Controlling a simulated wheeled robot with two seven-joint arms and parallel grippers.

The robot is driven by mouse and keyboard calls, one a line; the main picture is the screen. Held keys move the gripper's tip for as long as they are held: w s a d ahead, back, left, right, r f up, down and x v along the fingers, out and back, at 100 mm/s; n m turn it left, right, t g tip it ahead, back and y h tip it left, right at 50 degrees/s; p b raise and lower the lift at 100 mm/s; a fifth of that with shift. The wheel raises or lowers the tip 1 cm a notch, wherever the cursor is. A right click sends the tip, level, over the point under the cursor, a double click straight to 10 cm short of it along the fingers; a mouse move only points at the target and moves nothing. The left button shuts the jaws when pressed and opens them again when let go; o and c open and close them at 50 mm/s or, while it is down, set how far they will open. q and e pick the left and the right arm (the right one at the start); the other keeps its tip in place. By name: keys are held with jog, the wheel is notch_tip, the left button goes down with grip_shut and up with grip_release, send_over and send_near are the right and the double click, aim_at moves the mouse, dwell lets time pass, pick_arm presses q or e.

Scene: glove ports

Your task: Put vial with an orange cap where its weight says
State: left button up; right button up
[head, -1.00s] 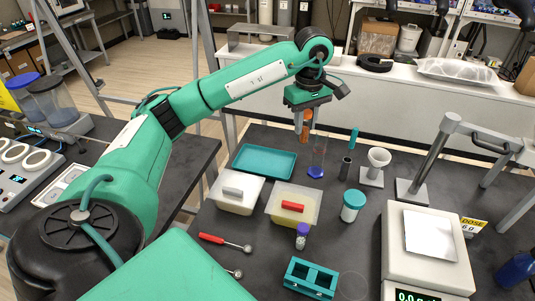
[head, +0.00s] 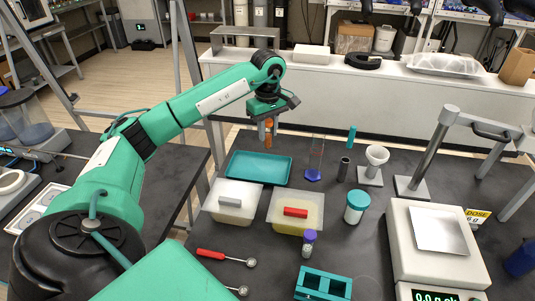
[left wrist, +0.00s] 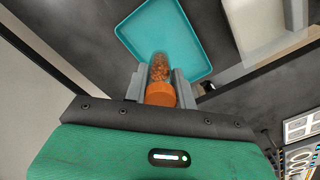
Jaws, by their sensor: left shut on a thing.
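The vial with an orange cap (left wrist: 160,94) is held between the fingers of my left gripper (left wrist: 160,85), cap toward the gripper body. The vial is clear with brownish contents. The tray looks empty and also shows in the left wrist view (left wrist: 195,62). A scale (head: 440,243) with a silver plate (head: 438,230) stands at the right; its display is partly cut off. A yellow DOSE sign (head: 478,216) is beside it. My right gripper is not visible.
Two lidded tubs, one with a grey handle (head: 230,201) and one with a red handle (head: 295,212), stand before the tray. A white jar (head: 356,206), purple-capped vial (head: 308,243), teal rack (head: 322,285), red-handled scoop (head: 225,256) and funnel stand (head: 373,165) crowd the table.

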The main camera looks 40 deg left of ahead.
aim_at(268, 146)
pick_arm(q)
notch_tip(268, 146, down, 5)
jog(key=shift+d+f+p, duration=0.1)
jog(key=shift+p, duration=0.35)
jog(key=shift+f, duration=0.5)
notch_tip(268, 146, down, 3)
jog(key=shift+p, duration=0.45)
jog(key=shift+f, duration=0.4)
jog(key=o, duration=0.5)
jog(key=shift+f, duration=0.1)
jog(key=o, duration=0.5)
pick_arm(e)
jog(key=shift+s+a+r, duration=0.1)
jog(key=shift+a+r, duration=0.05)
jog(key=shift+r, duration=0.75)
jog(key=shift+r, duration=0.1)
